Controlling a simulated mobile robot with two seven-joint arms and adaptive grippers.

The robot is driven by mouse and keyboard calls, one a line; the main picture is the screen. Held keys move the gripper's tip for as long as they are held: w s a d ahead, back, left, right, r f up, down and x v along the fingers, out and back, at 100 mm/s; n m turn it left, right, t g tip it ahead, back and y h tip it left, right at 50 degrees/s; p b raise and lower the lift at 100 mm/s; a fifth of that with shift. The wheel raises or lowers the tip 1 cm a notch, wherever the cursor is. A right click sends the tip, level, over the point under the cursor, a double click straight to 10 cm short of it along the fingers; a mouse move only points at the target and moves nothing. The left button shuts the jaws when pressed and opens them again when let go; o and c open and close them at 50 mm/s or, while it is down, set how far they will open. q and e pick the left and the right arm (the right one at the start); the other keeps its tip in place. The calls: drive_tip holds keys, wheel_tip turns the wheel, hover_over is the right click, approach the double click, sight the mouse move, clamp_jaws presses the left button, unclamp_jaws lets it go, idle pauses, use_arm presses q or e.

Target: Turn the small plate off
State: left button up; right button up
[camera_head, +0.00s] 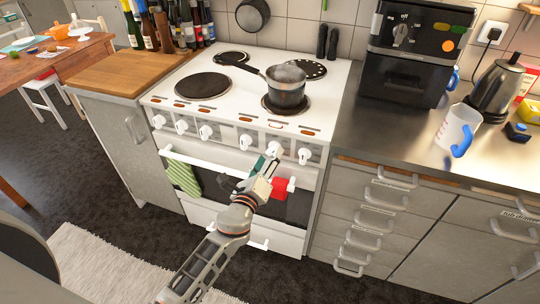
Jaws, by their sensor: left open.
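The white cooker (165,97) stands in the middle with several white knobs along its front panel. My left gripper (269,160) is open just in front of the panel, at the knob (274,149) second from the right. Its fingers partly cover the knob's lower part; I cannot tell whether they touch it. The rightmost knob (304,156) is clear of the gripper. A small pot (286,92) stands on the front right plate (268,108) and covers most of it. The back left plate (230,57) is also small and bare. My right gripper is not in view.
A larger plate (203,85) is bare at front left. A green striped towel (183,177) and a red cloth (279,187) hang at the oven front. The oven rail (215,165) runs below the knobs. A measuring jug (457,128) and kettle (497,87) stand on the right counter.

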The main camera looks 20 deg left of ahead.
use_arm(q)
drive_tip(key=shift+w, duration=0.75)
drive_tip(key=c, duration=1.1)
